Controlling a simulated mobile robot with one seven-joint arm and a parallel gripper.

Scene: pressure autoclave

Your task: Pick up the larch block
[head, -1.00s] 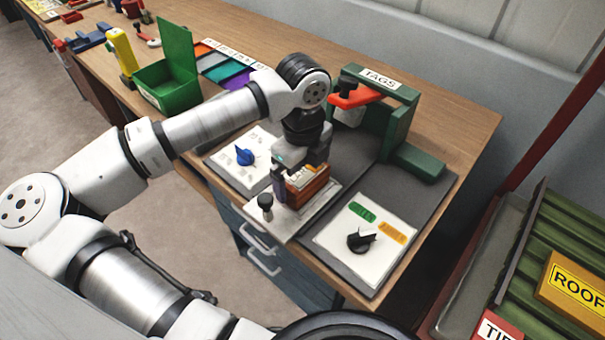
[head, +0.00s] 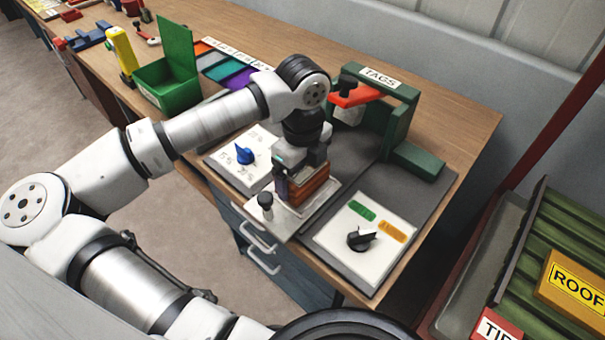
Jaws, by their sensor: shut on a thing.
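My gripper (head: 300,178) points down over the small metal plate at the front of the bench. It is shut on a reddish-brown wooden block, which I take to be the larch block (head: 311,190). The block sits low between the fingers, at or just above the metal plate (head: 290,222); I cannot tell whether it touches. The gripper body hides the block's top and part of its sides. Layer lines show on its side, so I cannot tell whether it is one block or a stack.
A black knob (head: 265,200) stands on the plate's left corner. Dial panels lie on both sides, one with a blue knob (head: 245,155), one with a black knob (head: 361,239). The green TAGS press (head: 400,110) stands behind. A green open box (head: 168,85) is left.

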